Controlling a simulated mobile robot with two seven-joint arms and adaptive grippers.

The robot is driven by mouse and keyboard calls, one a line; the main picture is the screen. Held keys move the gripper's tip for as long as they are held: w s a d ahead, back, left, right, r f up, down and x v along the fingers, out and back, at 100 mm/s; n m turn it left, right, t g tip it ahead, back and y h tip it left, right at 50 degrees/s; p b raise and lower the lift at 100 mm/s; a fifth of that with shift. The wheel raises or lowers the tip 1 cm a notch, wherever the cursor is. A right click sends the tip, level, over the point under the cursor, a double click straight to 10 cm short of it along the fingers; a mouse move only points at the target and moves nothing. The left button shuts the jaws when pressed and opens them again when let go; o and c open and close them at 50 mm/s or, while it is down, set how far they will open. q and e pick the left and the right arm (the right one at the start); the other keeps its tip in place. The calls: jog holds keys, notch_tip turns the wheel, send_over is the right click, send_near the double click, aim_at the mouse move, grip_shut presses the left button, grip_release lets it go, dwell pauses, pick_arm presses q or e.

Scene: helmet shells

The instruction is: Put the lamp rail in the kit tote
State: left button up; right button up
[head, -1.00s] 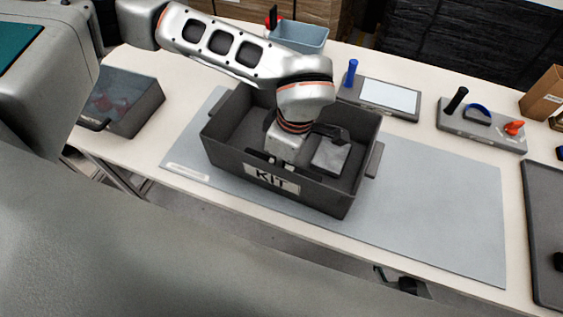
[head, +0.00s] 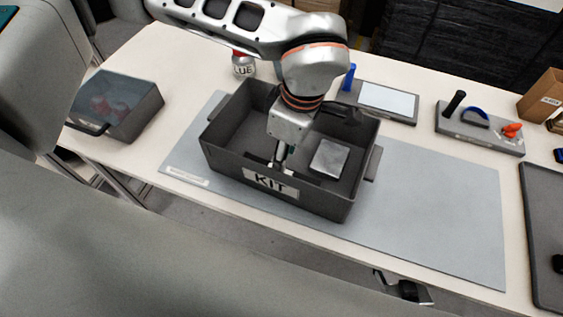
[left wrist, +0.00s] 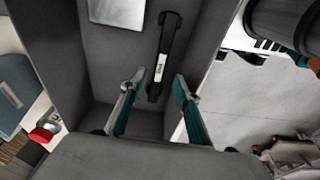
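The lamp rail (left wrist: 165,55), a slim black bar with a white label, lies on the floor of the grey kit tote (left wrist: 65,50) in the left wrist view. In the head view the tote (head: 345,207) stands on the mat with its KIT label facing me, and I cannot make out the rail there. My left gripper (left wrist: 155,95) is inside the tote. Its teal-padded fingers are apart with nothing between them, and the rail lies beyond the tips, apart from them. A dark shape below the table edge (head: 405,288) may be my right gripper; its fingers are unclear.
A silver square (head: 329,158) lies in the tote. A grey bin (head: 140,115) with reddish contents stands left, a red-topped can (head: 243,66) behind. Trays with a blue handle (head: 348,77) and several tools (head: 480,135) stand back right. The mat (head: 440,210) right of the tote is clear.

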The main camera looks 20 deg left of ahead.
aim_at(288, 172)
pick_arm(q)
jog(key=shift+d+r, duration=0.2)
jog(key=shift+r, duration=1.1)
jog(key=shift+d+r, duration=0.2)
jog(key=shift+r, duration=1.05)
jog(key=shift+s, duration=0.15)
